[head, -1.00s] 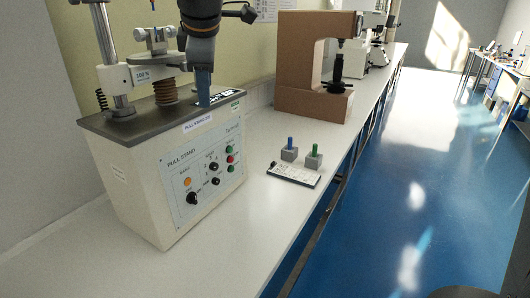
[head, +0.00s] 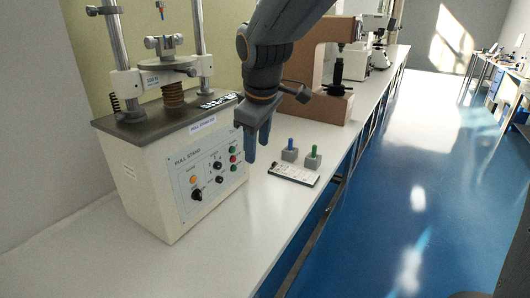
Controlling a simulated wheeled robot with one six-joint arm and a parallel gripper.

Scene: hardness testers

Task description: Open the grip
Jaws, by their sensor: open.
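My gripper (head: 257,146) points down in front of the right end of the pull stand (head: 160,190), above the white bench. Its two blue-grey fingers are apart, with nothing seen between them. The pull stand is a cream box with a dark top, knobs and buttons on its front panel, and two metal columns.
A brown hardness tester (head: 318,75) stands farther back. The bench front is clear.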

